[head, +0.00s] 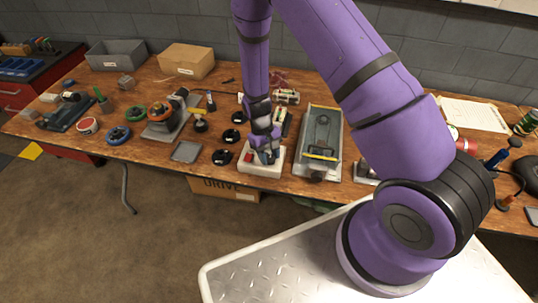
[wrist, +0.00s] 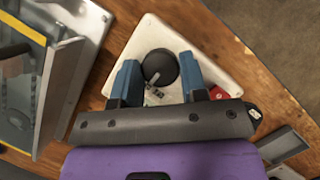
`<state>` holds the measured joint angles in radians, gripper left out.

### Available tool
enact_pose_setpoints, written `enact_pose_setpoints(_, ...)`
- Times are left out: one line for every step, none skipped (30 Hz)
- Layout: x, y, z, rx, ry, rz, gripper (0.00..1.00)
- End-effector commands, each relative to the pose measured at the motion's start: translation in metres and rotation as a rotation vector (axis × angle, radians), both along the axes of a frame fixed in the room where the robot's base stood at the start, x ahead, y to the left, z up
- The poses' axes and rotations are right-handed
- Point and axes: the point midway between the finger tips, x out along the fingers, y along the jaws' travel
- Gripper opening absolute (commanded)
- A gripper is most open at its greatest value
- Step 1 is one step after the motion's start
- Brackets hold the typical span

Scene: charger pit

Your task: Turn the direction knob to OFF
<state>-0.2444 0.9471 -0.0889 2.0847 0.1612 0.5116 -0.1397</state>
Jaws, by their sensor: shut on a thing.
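The direction knob (wrist: 161,64) is a round black dial on a white control box (wrist: 148,32). A small pale mark shows on the knob's near side in the wrist view. The white box (head: 258,170) stands near the front edge of the bench in the head view. My gripper (wrist: 159,58) has its two blue fingers on either side of the knob and is shut on it. In the head view my gripper (head: 266,156) reaches down onto the box and hides the knob. A red button (wrist: 218,92) sits on the box beside the right finger. I cannot read any lettering.
A grey tray-like fixture (head: 318,150) with yellow strips stands close to the right of the box. Black round pucks (head: 222,157) and a flat grey plate (head: 186,151) lie to the left. A cardboard box (head: 186,61) stands at the back.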

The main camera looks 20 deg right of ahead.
Motion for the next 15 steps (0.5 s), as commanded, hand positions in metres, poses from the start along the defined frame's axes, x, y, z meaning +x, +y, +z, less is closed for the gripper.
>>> enact_pose_setpoints(0.0007, 0.0000, 0.0001, 0.000, -0.002, -0.003, 0.16)
enact_pose_setpoints(0.0007, 0.0000, 0.0001, 0.001, -0.002, -0.004, 0.16)
enact_pose_setpoints(0.0007, 0.0000, 0.0001, 0.000, -0.002, -0.005, 0.16)
enact_pose_setpoints(0.0007, 0.0000, 0.0001, 0.000, -0.002, -0.005, 0.16)
enact_pose_setpoints(0.0007, 0.0000, 0.0001, 0.000, -0.002, -0.005, 0.16)
enact_pose_setpoints(0.0007, 0.0000, 0.0001, 0.000, -0.002, -0.005, 0.16)
enact_pose_setpoints(0.0007, 0.0000, 0.0001, 0.000, -0.002, -0.005, 0.16)
enact_pose_setpoints(0.0007, 0.0000, 0.0001, 0.000, -0.002, -0.005, 0.16)
enact_pose_setpoints(0.0007, 0.0000, 0.0001, 0.000, -0.002, -0.005, 0.16)
enact_pose_setpoints(0.0007, 0.0000, 0.0001, 0.000, -0.002, -0.005, 0.16)
enact_pose_setpoints(0.0007, 0.0000, 0.0001, 0.001, -0.002, -0.004, 0.16)
enact_pose_setpoints(0.0007, 0.0000, 0.0001, 0.001, -0.002, -0.004, 0.44)
enact_pose_setpoints(0.0008, 0.0000, 0.0001, 0.001, -0.002, -0.004, 0.51)
enact_pose_setpoints(0.0007, 0.0000, 0.0001, 0.001, -0.002, -0.004, 0.58)
enact_pose_setpoints(0.0006, 0.0000, 0.0001, 0.001, -0.002, -0.004, 0.64)
